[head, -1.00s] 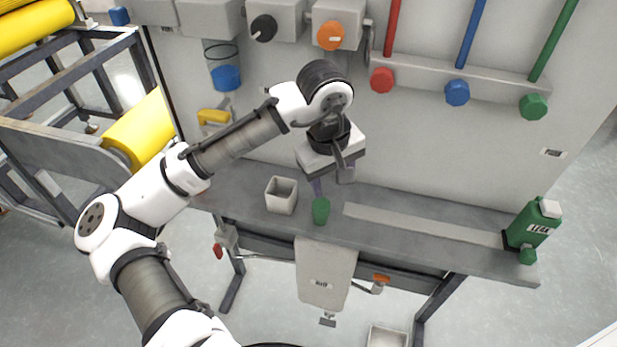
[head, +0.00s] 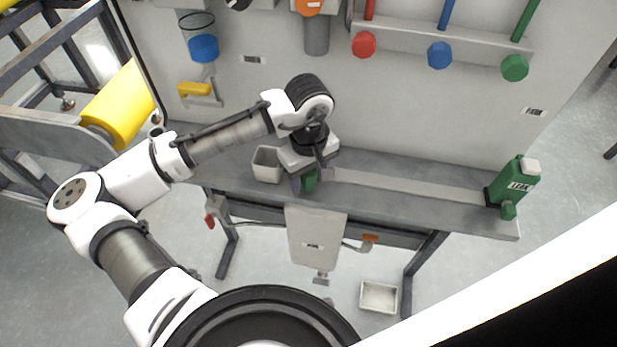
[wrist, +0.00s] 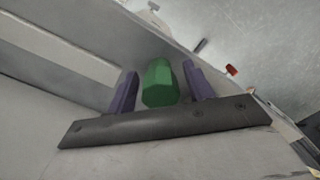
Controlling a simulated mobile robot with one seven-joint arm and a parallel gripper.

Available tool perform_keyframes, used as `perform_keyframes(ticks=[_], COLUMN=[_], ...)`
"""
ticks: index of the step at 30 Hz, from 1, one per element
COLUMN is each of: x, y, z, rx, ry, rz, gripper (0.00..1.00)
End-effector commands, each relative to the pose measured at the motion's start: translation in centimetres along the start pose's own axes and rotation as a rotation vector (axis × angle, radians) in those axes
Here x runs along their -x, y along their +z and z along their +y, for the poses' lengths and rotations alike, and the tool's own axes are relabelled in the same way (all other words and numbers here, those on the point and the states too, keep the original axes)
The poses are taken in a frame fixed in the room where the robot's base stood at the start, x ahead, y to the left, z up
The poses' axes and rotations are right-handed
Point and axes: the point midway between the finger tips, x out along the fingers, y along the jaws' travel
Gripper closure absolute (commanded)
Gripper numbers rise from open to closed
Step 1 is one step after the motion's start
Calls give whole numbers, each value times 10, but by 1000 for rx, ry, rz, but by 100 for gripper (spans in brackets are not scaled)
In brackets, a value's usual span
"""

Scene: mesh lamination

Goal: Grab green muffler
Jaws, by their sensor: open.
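The green muffler (head: 310,181), a small faceted green piece, is on the grey bench and partly hidden by my gripper in the head view. In the wrist view the green muffler (wrist: 160,84) sits between the two purple fingers of my gripper (wrist: 161,78). The fingers are apart, one on each side, with a narrow gap showing on both sides. My gripper (head: 303,183) is low over the bench in the head view, beside the muffler.
A small open grey box (head: 267,166) stands just left of my gripper. The back panel (head: 420,110) rises behind, with red, blue and green knobs. The bench between gripper and bottle is clear.

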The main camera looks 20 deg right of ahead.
Motion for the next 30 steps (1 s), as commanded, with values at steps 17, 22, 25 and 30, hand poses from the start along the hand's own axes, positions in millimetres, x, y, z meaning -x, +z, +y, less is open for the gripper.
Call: perform_keyframes(ticks=[17,22,25,30], x=[0,0,2,13], y=[0,0,1,2], z=[0,0,-1,-2], rx=[0,0,-1,-1], ry=[0,0,0,3], rz=[0,0,0,2], gripper=[97,97,97,97])
